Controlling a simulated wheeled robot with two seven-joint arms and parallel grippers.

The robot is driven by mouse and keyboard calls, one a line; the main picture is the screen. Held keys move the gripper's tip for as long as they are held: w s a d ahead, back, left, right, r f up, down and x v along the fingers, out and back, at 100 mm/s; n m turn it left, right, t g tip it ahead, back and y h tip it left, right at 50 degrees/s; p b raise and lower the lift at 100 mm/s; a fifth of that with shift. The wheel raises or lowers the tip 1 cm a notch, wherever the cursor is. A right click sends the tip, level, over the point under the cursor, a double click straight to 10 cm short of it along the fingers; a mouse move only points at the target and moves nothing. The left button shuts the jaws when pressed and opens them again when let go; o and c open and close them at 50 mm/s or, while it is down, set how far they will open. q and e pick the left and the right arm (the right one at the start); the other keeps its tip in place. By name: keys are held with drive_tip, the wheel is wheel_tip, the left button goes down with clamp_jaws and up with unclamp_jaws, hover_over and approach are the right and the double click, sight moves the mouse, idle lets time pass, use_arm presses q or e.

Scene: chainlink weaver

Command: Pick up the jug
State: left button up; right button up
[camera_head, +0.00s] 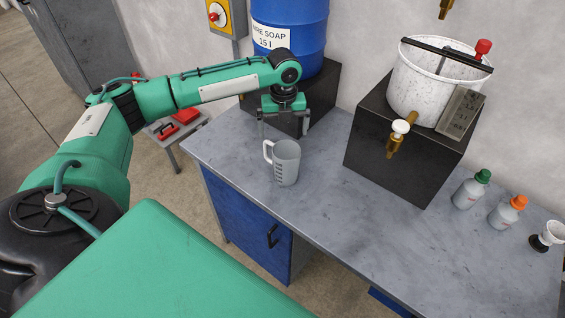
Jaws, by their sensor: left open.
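The jug (287,163) is a grey, see-through measuring jug with dark marks on its side. It stands upright on the grey worktop (330,215), near its left front part, with its handle to the left. My left gripper (283,133) hangs above and just behind the jug, pointing down. Its fingers are spread and nothing shows between them. The jug appears apart from the fingers, though the exact gap in depth is hard to tell. My right gripper is not in view.
A blue soap barrel (290,30) stands on a black block behind my left gripper. A white bucket (415,85) with a brass tap (395,143) stands on a black box (385,165) to the right. Bottles with green (471,190) and orange caps (507,212) stand far right. The front worktop is clear.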

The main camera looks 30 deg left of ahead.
use_arm(q)
drive_tip(key=p, duration=0.1)
approach(286, 154)
drive_tip(key=s+f, duration=0.1)
drive_tip(key=s+d+f, duration=0.1)
drive_tip(key=s, duration=0.1)
drive_tip(key=shift+d+f+p, duration=0.15)
drive_tip(key=shift+f+p, duration=0.05)
drive_tip(key=shift+p, duration=0.2)
wheel_tip(286, 154, down, 3)
drive_tip(key=shift+w+d+f+p, duration=0.15)
drive_tip(key=shift+f+p, duration=0.05)
drive_tip(key=shift+p, duration=0.7)
drive_tip(key=shift+f, duration=0.7)
drive_tip(key=c, duration=1.1)
drive_tip(key=shift+o, duration=0.2)
drive_tip(key=shift+r, duration=0.15)
